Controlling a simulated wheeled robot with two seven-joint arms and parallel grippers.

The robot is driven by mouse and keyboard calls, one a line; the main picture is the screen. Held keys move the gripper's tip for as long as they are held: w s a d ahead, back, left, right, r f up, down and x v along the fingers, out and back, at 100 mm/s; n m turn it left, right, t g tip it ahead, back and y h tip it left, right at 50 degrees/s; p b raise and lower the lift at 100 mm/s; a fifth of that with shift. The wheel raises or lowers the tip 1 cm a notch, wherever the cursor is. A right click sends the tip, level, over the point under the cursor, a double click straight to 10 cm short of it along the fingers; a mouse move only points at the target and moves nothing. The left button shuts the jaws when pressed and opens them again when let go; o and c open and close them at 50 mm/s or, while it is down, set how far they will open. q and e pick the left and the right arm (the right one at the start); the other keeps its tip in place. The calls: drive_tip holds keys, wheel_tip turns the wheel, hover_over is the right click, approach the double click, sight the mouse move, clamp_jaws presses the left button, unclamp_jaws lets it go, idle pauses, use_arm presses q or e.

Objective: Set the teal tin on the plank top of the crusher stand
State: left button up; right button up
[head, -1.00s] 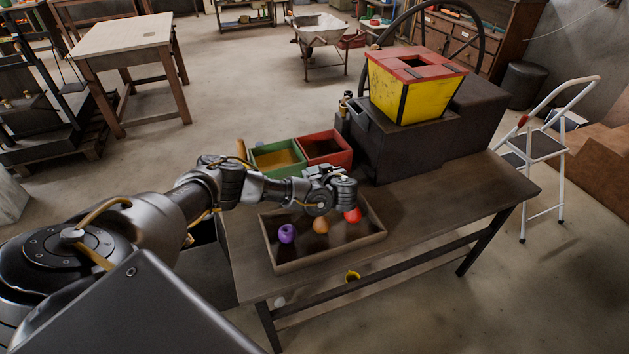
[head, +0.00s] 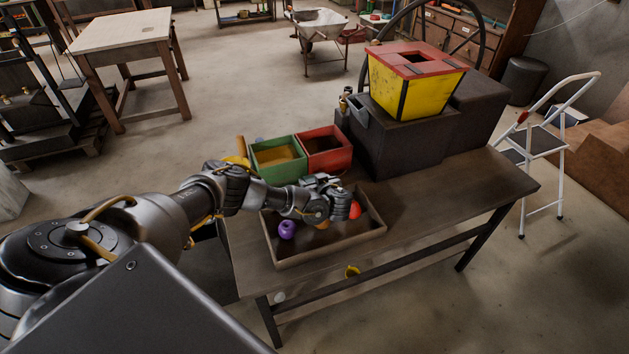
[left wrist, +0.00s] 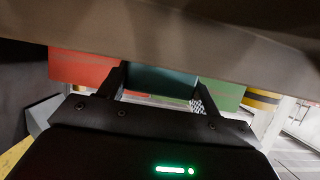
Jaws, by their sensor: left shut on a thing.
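My left gripper (head: 338,199) reaches over the tray on the crusher stand. In the left wrist view its two dark fingers (left wrist: 160,88) are shut on a teal thing, the teal tin (left wrist: 160,79). The tin is hidden behind the gripper and wrist in the head view. The brown plank top (head: 425,205) of the stand is a long bench surface with dark legs. The crusher with its yellow hopper and red rim (head: 412,90) stands at its back right. My right gripper is not in view.
A shallow brown tray (head: 325,254) holds a purple thing (head: 287,229), a red one (head: 355,210) and an orange one, mostly hidden. A green bin (head: 277,158) and a red bin (head: 325,148) stand behind. The plank right of the tray is bare.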

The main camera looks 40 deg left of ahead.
use_arm(q)
drive_tip(key=o, duration=1)
drive_tip(key=shift+c, duration=0.2)
drive_tip(key=shift+o, duration=0.3)
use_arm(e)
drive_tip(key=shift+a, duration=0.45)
use_arm(q)
drive_tip(key=shift+r, duration=0.15)
drive_tip(key=v, duration=1.2)
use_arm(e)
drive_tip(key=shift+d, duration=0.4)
use_arm(q)
drive_tip(key=shift+r, duration=0.1)
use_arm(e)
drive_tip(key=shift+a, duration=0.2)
